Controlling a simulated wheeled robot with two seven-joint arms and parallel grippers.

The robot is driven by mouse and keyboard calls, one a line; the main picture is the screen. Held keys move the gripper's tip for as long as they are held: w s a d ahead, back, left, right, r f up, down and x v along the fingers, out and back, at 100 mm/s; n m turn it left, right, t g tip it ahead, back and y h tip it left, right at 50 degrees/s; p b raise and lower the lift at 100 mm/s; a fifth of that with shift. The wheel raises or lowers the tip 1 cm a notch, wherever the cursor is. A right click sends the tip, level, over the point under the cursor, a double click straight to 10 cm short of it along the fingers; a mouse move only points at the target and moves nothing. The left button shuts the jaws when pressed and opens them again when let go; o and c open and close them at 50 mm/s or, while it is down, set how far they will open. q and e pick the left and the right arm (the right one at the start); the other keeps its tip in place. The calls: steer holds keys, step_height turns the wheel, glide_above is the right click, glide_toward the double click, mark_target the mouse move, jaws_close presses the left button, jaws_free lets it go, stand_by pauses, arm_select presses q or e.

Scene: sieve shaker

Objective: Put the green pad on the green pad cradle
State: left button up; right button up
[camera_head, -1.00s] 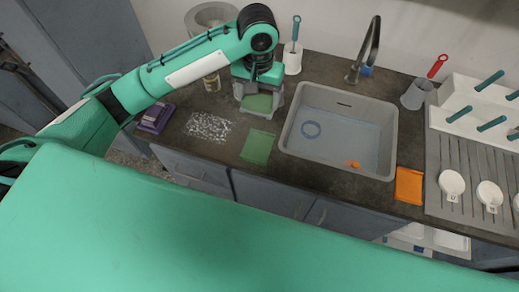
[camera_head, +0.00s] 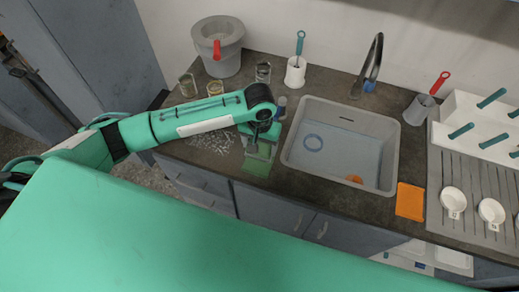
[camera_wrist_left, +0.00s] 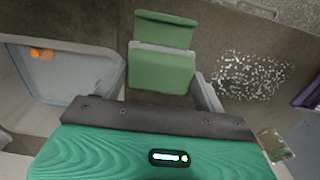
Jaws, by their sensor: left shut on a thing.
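My left gripper (camera_head: 259,146) is shut on the green pad (camera_wrist_left: 160,72), whose grey layer shows along its edge. In the left wrist view the pad sits between the two grey fingers. The green pad cradle (camera_head: 254,167) is a flat green piece at the front edge of the counter, left of the sink. In the left wrist view the cradle (camera_wrist_left: 166,29) shows just beyond the pad, partly covered by it. I cannot tell whether they touch. My right gripper is out of view.
The sink (camera_head: 292,150) is close on the right, with a blue ring and an orange piece inside. White specks (camera_head: 212,140) lie on the counter to the left. A grey bucket (camera_head: 219,62), glass jars and a brush holder (camera_head: 295,72) stand behind. An orange cradle (camera_head: 410,201) lies right of the sink.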

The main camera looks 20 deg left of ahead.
mark_target(260, 147)
arm_select(q)
step_height(260, 147, down, 4)
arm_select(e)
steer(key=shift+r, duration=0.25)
arm_select(q)
steer(key=shift+f+p, duration=0.1)
steer(key=shift+p, duration=0.2)
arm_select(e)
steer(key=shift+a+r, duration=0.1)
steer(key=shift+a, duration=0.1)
arm_select(q)
steer(key=o, duration=0.9)
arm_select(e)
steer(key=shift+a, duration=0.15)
arm_select(q)
step_height(260, 147, up, 12)
steer(key=shift+r+b, duration=0.15)
steer(key=shift+b, duration=0.95)
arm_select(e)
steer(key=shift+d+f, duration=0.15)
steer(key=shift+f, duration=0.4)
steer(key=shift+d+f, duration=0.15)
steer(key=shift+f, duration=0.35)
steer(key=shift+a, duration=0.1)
